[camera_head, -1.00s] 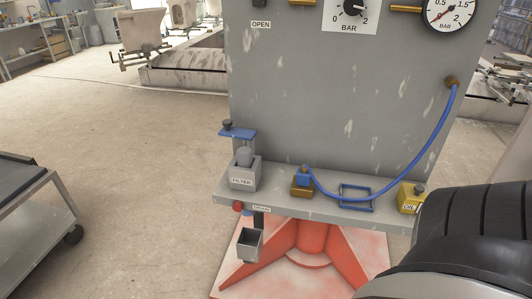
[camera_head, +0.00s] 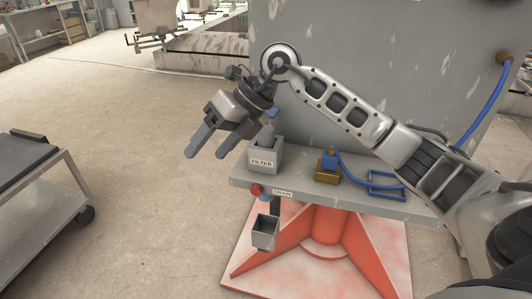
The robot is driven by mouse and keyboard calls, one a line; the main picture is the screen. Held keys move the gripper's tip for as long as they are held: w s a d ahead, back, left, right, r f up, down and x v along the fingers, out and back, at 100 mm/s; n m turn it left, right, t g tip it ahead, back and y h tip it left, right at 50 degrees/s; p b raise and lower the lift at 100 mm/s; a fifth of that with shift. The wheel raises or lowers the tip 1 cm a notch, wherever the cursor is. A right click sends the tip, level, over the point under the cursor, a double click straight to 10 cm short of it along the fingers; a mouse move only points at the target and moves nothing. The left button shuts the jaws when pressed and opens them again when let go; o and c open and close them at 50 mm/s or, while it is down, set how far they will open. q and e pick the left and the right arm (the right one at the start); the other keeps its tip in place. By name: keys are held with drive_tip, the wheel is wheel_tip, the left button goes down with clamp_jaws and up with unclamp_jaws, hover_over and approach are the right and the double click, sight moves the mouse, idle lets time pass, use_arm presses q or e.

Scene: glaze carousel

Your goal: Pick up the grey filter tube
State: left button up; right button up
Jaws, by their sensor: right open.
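My right gripper (camera_head: 207,154) is open and empty, its two fingers pointing down and left. It hangs in front of and to the left of the grey box labelled FILTER (camera_head: 262,162) on the stand's shelf. The grey filter tube (camera_head: 265,137) sits in that box with its rounded top up; it is small here and partly screened by my right gripper, so its outline is hard to make out. The fingers do not hold it. My left gripper is not in view.
The grey shelf (camera_head: 300,187) also carries a brown block with a blue hose fitting (camera_head: 328,167) and an empty blue frame (camera_head: 386,186). A small drain cup (camera_head: 264,232) hangs below. A cart (camera_head: 35,180) stands at left, with open floor between.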

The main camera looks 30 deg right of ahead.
drive_tip(key=w+d+r+m+t+h, duration=0.15)
drive_tip(key=d+h, duration=0.25)
drive_tip(key=d, duration=0.4)
drive_tip(key=m+h, duration=0.2)
drive_tip(key=h, duration=0.2)
approach(266, 129)
drive_tip(key=x, duration=0.5)
drive_tip(key=shift+s+d+f+b, duration=0.2)
drive_tip(key=shift+d+f+b, duration=0.1)
drive_tip(key=shift+b, duration=0.1)
drive_tip(key=shift+w+a+p+x, duration=0.1)
drive_tip(key=shift+a+p+x, duration=0.05)
drive_tip(key=shift+x, duration=1.2)
drive_tip(key=shift+w+a+p+x, duration=0.1)
drive_tip(key=shift+w+p+x, duration=0.05)
drive_tip(key=shift+x, duration=1.15)
drive_tip(key=shift+r, duration=0.15)
drive_tip(key=c, duration=1.1)
